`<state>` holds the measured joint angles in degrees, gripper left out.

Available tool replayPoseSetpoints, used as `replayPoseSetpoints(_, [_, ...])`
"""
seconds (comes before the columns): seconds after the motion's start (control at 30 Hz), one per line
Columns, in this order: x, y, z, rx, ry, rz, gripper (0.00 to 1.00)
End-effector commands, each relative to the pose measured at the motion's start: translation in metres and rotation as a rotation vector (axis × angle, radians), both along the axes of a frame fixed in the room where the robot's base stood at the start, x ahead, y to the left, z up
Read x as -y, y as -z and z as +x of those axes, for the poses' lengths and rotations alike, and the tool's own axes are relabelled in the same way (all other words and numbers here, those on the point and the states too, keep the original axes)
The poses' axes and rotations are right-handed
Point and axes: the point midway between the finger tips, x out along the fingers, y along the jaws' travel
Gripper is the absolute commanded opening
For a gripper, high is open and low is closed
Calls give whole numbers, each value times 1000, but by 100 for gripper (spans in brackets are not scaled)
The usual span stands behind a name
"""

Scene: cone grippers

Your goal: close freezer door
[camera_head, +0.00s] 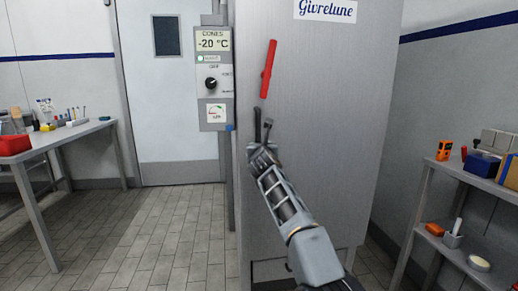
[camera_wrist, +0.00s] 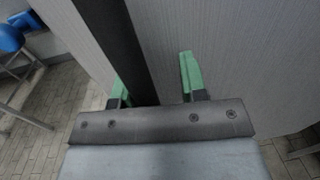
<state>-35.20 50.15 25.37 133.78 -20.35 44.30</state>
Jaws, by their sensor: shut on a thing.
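The freezer door (camera_head: 325,150) is a tall grey panel with a red handle (camera_head: 268,68) on its left part. I cannot tell from these views how far it stands open. My gripper (camera_head: 262,122) is at the left part of the panel, below the handle. In the wrist view, the green fingertips (camera_wrist: 156,84) stand on either side of a dark strip (camera_wrist: 108,30) between two grey faces, which looks like the door's edge. My gripper appears shut on that edge; the contact is partly hidden. The handle does not show in the wrist view.
A control box (camera_head: 213,80) reading -20 °C is on the left. A closed pale door (camera_head: 168,110) is behind it. A left table (camera_head: 70,132) bears a red box and tools. Right shelves (camera_head: 470,170) hold small objects. The tiled floor (camera_head: 150,240) at left is clear.

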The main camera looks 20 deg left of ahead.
Motion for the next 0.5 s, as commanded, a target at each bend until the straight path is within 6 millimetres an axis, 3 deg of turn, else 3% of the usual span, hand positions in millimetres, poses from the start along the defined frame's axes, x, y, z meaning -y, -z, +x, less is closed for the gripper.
replayPoseSetpoints(0.27, [8,-1,-8,8,8,3,29])
replayPoseSetpoints(0.5, [17,2,-42,7,3,2,29])
